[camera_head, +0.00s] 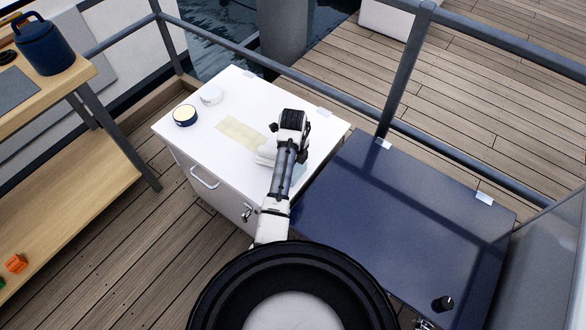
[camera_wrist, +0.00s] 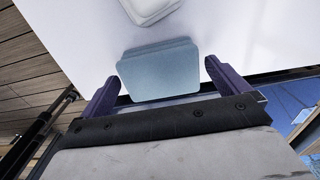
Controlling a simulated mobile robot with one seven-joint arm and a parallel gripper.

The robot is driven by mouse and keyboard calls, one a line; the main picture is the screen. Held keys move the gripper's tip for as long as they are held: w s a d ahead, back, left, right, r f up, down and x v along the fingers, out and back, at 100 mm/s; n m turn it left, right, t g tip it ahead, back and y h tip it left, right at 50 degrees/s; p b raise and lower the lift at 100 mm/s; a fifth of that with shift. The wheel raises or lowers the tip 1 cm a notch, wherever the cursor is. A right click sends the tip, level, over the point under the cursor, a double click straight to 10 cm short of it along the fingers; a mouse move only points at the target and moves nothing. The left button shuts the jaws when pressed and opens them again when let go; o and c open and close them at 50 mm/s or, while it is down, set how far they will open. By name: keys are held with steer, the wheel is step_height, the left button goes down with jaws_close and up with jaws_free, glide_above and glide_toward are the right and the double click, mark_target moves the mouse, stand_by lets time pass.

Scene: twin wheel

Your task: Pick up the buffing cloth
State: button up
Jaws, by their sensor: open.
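A light-blue folded cloth (camera_wrist: 158,72), which looks like the buffing cloth, lies on the white locker top. In the wrist view it sits between and a little ahead of my two purple fingers. My gripper (camera_wrist: 160,76) is open and empty; I cannot tell how high it is above the cloth. In the head view only a pale-blue edge of the cloth (camera_head: 300,172) shows beside my arm, and my arm hides the fingers. A white rounded pad or block (camera_wrist: 150,8) lies just beyond the cloth; it also shows left of my arm in the head view (camera_head: 264,157).
The white locker (camera_head: 190,133) also bears a beige strip (camera_head: 240,133), a dark-blue tin (camera_head: 185,115) and a white round item (camera_head: 211,95). A dark-blue chest (camera_head: 400,205) adjoins it at right. Grey railings run behind. A wooden workbench (camera_head: 75,165) stands at left.

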steer(key=shift+f, duration=0.95)
steer(key=c, duration=0.9)
steer(key=shift+r, duration=0.1)
